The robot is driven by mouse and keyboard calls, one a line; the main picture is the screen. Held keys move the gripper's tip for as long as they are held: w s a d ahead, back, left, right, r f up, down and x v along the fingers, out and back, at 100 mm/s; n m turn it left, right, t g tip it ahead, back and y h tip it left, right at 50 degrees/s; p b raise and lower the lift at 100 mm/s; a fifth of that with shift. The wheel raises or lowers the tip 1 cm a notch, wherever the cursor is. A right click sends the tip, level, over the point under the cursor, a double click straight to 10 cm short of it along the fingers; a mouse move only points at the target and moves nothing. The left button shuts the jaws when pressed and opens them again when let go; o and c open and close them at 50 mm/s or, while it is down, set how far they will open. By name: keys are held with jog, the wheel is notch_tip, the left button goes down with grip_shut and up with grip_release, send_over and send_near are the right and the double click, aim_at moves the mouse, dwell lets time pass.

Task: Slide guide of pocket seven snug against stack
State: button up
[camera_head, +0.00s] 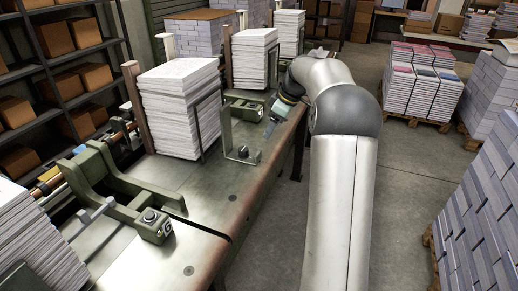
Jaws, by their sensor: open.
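A tall stack of white printed sheets (178,105) stands in a pocket on the green machine table, with dark rods at its right side. A grey L-shaped metal guide (226,128) with a knob on its foot stands to the right of this stack, with a visible gap between them. I cannot read which pocket is number seven. My gripper (267,130) is small in view, open, beyond and to the right of the guide, above the table's right edge. My arm reaches in from the lower right. Contact between the fingers and anything cannot be made out.
More sheet stacks stand farther along the table (256,55) and at the lower left (35,240). A green clamp unit (155,222) sits on the near table. Shelves with boxes (55,40) line the left; loaded pallets (418,82) stand right. The near table surface is partly bare.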

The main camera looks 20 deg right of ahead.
aim_at(258, 153)
jog(key=p+x, duration=0.2)
jog(key=x, duration=1)
jog(key=shift+f, duration=0.3)
